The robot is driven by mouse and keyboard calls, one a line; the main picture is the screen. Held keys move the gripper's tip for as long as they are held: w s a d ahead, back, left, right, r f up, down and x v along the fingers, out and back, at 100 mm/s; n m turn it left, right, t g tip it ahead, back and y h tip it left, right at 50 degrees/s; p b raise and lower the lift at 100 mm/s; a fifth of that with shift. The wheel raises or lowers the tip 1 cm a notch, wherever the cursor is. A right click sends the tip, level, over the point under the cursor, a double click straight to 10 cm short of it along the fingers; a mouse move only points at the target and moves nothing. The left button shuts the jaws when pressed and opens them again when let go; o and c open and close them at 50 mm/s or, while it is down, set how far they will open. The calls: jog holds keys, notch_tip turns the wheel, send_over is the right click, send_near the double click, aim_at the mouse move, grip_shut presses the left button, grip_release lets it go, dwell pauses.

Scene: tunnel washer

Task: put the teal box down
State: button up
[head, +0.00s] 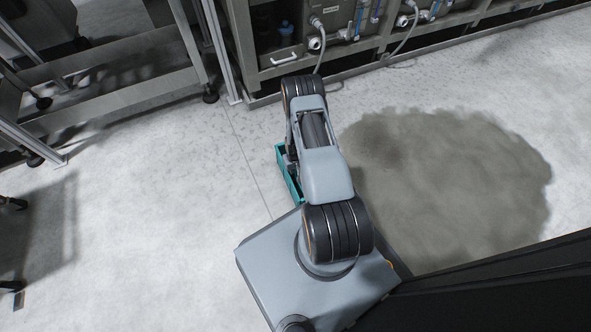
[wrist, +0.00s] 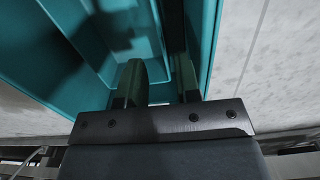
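The teal box (head: 287,178) shows in the head view as a narrow strip left of my arm; the arm hides most of it. In the wrist view the open teal box (wrist: 75,75) fills much of the upper left, and I see into its inside. My gripper (wrist: 160,75) has one finger on each side of a box wall, and it looks shut on that wall. The gripper's fingers are hidden behind the arm in the head view. I cannot tell whether the box touches the floor.
Pale floor (head: 150,200) lies clear to the left of my arm. A large dark, wet-looking patch (head: 450,185) covers the floor at right. A metal frame with pipes and hoses (head: 350,40) stands along the back. Metal racks (head: 110,60) stand at upper left.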

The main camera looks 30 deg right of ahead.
jog(key=w+a+r+n+t+p, duration=0.15)
jog(key=a+r, duration=0.25)
jog(key=r, duration=1.4)
jog(key=w+a+r+m+p, duration=0.1)
jog(key=a+r+p, duration=0.15)
jog(key=r, duration=1.45)
jog(key=s+a+r+n, duration=0.1)
jog(key=s+a+r, duration=0.3)
jog(key=s+r, duration=0.3)
jog(key=s+a+r+t+b, duration=0.1)
jog(key=s+a+r, duration=0.4)
jog(key=s+r, duration=0.3)
jog(key=shift+s+r+n, duration=0.3)
jog(key=shift+r+n, duration=0.05)
jog(key=shift+r, duration=0.5)
